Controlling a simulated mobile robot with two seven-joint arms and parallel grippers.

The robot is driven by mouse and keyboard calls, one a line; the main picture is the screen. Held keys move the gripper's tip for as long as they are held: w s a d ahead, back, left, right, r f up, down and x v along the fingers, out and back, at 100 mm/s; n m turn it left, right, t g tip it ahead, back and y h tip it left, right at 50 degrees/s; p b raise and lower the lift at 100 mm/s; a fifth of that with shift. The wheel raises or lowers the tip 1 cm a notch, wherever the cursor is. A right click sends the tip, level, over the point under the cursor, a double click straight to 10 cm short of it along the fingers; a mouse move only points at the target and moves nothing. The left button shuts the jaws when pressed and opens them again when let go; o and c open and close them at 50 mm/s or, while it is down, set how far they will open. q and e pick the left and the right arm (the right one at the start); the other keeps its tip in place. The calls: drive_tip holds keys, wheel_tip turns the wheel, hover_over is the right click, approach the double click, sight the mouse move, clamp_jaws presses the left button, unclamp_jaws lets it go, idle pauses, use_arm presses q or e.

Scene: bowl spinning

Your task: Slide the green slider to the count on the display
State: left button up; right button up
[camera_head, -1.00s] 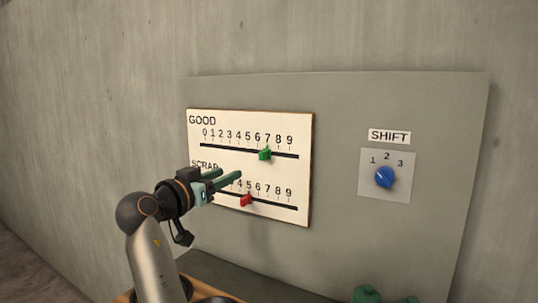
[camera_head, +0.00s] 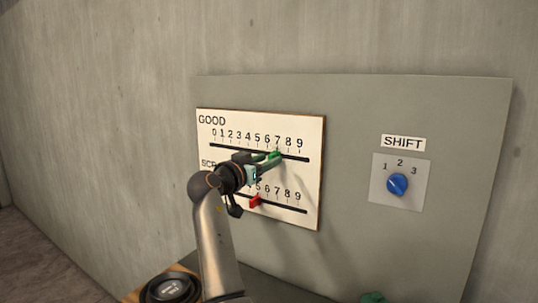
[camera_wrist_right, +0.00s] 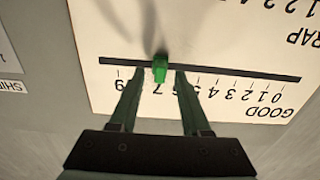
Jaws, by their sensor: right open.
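The green slider (camera_head: 276,152) sits on the upper GOOD track at about the 7 mark. It also shows in the right wrist view (camera_wrist_right: 160,70), where the board appears upside down. My right gripper (camera_head: 272,158) is at the slider, its two open fingers (camera_wrist_right: 160,78) one on each side of it in the wrist view. I see a small gap on both sides; whether a finger touches is hard to tell. My arm hides part of the GOOD track and most of the SCRAP label. No count display is readable. My left gripper is out of view.
The red slider (camera_head: 255,202) sits on the lower SCRAP track, close below my gripper, near 5. A blue SHIFT knob (camera_head: 397,185) is on the grey panel (camera_head: 350,110) to the right. A round black object (camera_head: 170,288) and a green object (camera_head: 373,297) show at the bottom.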

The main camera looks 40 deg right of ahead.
drive_tip(key=shift+w+d, duration=0.2)
drive_tip(key=shift+d, duration=0.5)
clamp_jaws()
idle(1.0)
